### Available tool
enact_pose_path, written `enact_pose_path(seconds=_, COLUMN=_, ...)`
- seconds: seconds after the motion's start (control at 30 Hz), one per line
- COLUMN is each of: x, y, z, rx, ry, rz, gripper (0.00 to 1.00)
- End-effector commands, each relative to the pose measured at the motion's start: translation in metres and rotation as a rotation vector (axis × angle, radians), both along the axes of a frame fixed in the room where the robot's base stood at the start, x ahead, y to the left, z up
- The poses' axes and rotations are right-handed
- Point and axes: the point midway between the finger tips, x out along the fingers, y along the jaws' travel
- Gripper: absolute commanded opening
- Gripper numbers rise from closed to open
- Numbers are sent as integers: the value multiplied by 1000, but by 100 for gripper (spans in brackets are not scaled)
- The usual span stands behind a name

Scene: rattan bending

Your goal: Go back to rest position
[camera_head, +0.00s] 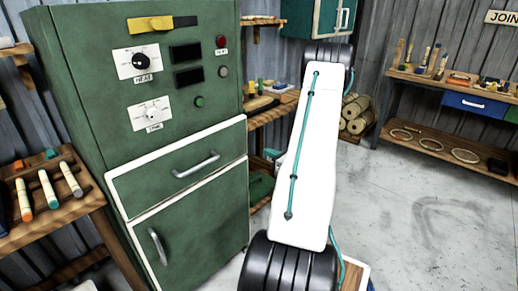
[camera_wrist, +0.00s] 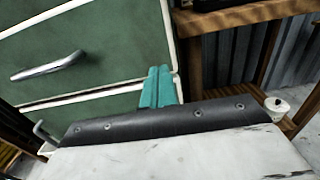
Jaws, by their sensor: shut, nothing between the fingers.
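My gripper (camera_wrist: 157,88) shows in the wrist view as two teal fingers pressed side by side, shut and empty. It points toward the green cabinet, just right of the cabinet's drawer (camera_wrist: 60,60) in that view. In the head view my white arm link stands upright in the middle, and my gripper is hidden behind it. The green cabinet (camera_head: 165,75) stands left of my arm, with its drawer (camera_head: 180,165) and lower door (camera_head: 195,230) closed.
A wooden bench (camera_head: 60,225) with several tools is at the left. A shelf (camera_head: 445,140) with tools and rattan rings stands at the back right. Rolled bundles (camera_head: 357,113) lie behind my arm. The concrete floor (camera_head: 430,225) at right is clear.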

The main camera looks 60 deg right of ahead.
Motion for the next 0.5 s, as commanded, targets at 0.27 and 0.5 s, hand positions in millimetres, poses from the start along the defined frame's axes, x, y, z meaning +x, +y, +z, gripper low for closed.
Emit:
enact_pose_path(seconds=0.27, x=-18, y=5, z=0, rx=-1, ry=0, rz=2, gripper=0)
enact_pose_path(seconds=0.5, x=-18, y=6, z=-1, rx=-11, ry=8, rz=6, gripper=0)
